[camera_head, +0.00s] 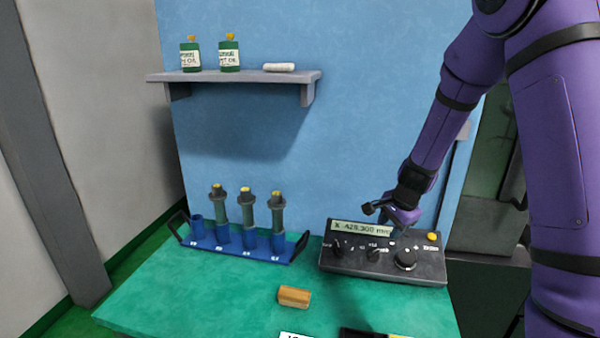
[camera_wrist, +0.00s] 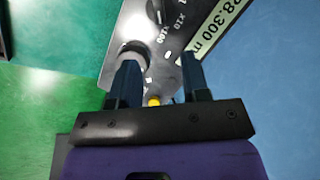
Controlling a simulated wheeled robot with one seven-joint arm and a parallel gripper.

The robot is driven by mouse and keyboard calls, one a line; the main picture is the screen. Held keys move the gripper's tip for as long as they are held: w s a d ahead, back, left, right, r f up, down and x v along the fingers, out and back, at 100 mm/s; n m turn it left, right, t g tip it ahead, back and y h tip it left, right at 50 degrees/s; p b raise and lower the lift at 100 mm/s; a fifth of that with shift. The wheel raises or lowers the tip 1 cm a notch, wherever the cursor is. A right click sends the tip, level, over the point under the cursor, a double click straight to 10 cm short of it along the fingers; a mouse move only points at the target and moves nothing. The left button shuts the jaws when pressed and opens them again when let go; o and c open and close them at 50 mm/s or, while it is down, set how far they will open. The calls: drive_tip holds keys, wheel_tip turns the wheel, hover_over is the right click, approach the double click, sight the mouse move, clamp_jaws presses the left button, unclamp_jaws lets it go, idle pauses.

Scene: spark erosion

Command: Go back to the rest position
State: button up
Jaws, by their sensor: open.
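My purple arm comes in from the upper right of the head view. My gripper (camera_head: 388,212) is above the back part of the dark control box (camera_head: 345,262). In the wrist view my gripper (camera_wrist: 160,76) has its two dark fingers apart, with no object held between them. The control box (camera_wrist: 128,20) shows beyond the fingers there, with a round knob (camera_wrist: 130,52) near the left finger. Whether the fingers touch the box cannot be told. The box's display (camera_head: 360,229) reads about 428.300 mm.
A blue rack (camera_head: 250,249) with several slots and three upright grey-green holders stands left on the green table (camera_head: 190,290). An orange-brown block (camera_head: 294,297) lies in front. A wall shelf (camera_head: 235,77) carries two green bottles and a white item. A dark object (camera_head: 360,333) is cut off at the bottom.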

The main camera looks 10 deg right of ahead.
drive_tip(key=s+a+r+n+t+y, duration=0.15)
drive_tip(key=s+r+n, duration=0.35)
drive_tip(key=r, duration=0.5)
drive_tip(key=s+a+r+n+g+h, duration=0.1)
drive_tip(key=s+a+r+n, duration=0.15)
drive_tip(key=s+r, duration=0.6)
drive_tip(key=s+r+n+h, duration=0.1)
drive_tip(key=s+r+n, duration=0.2)
drive_tip(key=s, duration=0.6)
drive_tip(key=s+r+n+t, duration=0.1)
drive_tip(key=s+r+n, duration=0.2)
drive_tip(key=s, duration=0.6)
drive_tip(key=shift+a+r+n+h, duration=0.35)
drive_tip(key=shift+r, duration=0.55)
drive_tip(key=shift+w+t, duration=0.1)
drive_tip(key=shift+t, duration=0.15)
